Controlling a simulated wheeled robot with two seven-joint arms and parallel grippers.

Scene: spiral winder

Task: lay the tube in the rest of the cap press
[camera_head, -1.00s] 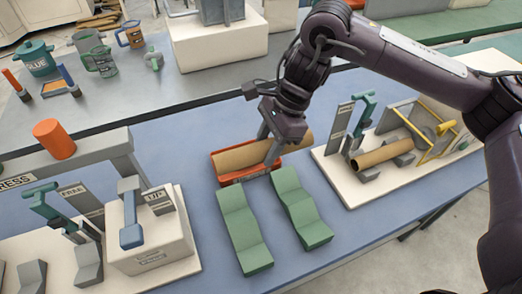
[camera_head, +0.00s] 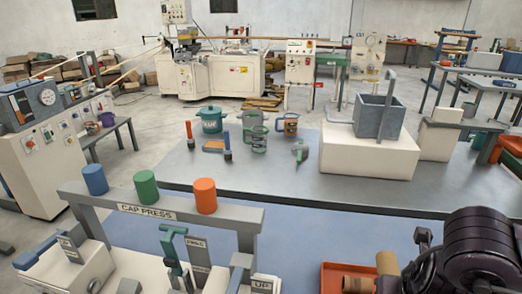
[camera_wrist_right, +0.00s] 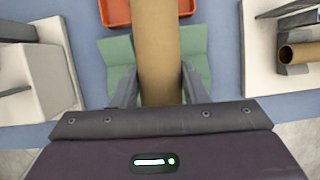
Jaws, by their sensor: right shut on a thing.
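My right gripper (camera_wrist_right: 158,78) is shut on a brown cardboard tube (camera_wrist_right: 160,35) in the right wrist view, one finger on each side. The tube is above two green stepped supports (camera_wrist_right: 196,45). In the head view my right arm (camera_head: 465,255) is at the lower right; a brown tube end (camera_head: 388,262) shows beside it. My left gripper is out of view.
An orange tray (camera_wrist_right: 115,13) is beyond the supports; it also shows in the head view (camera_head: 335,272), with a brown piece in it. Another tube (camera_wrist_right: 298,52) lies on a white base at the right. A grey table (camera_head: 270,178) with pots and mugs is behind.

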